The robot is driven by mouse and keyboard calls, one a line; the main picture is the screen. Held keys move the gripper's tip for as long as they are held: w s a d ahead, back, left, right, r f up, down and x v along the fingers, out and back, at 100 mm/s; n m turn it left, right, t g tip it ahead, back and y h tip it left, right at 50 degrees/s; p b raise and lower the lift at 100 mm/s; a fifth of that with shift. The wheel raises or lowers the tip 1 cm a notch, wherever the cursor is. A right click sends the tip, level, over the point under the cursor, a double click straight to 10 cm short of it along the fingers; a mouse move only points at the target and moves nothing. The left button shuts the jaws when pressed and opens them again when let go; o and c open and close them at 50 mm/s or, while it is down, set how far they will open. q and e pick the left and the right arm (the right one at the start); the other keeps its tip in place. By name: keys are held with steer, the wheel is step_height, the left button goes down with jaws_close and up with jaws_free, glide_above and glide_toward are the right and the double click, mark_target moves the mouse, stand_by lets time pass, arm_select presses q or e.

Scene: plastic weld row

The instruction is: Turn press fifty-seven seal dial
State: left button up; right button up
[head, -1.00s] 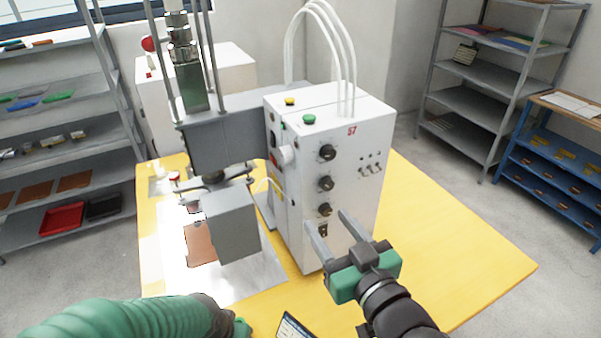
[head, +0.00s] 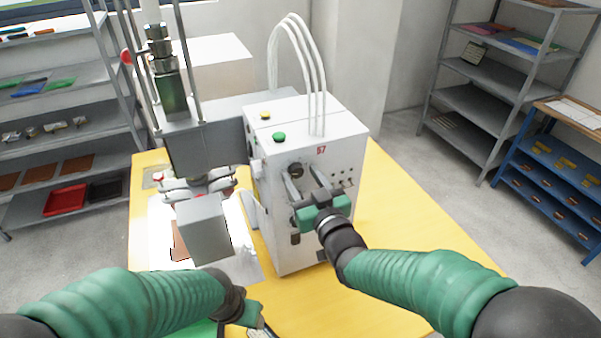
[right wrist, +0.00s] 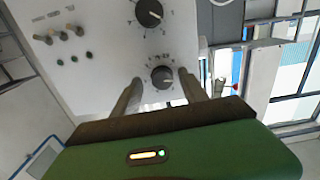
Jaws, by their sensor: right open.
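The white press control box (head: 340,155) carries a red 57 and a column of black dials. The top dial (head: 296,170) shows at the tips of my right gripper (head: 303,176), which is open and faces the panel. In the right wrist view, one dial (right wrist: 162,76) sits between the two fingers (right wrist: 158,88), with no clear contact. A second dial (right wrist: 150,13) is above it in that view. Dial labels are too small to read. The lower dials are partly hidden by my right gripper. My left gripper (head: 252,314) is low at the front, its fingers unclear.
Toggle switches (right wrist: 62,32) sit beside the dials. Green (head: 279,137) and yellow (head: 265,116) buttons and white hoses (head: 318,80) are on top of the box. The grey press head (head: 203,228) stands left. The yellow table (head: 400,225) is clear at right.

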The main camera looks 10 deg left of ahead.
steer(key=shift+w+d, duration=0.15)
steer(key=shift+w, duration=0.05)
steer(key=shift+s+r, duration=0.1)
steer(key=shift+s, duration=0.1)
steer(key=shift+c, duration=0.6)
steer(key=shift+a, duration=0.55)
steer(key=c, duration=0.5)
steer(key=shift+c, duration=1.2)
steer(key=shift+w+d, duration=0.1)
steer(key=shift+d, duration=0.05)
jaws_close()
arm_select(q)
steer(key=shift+d+r, duration=0.1)
steer(key=shift+f, duration=0.2)
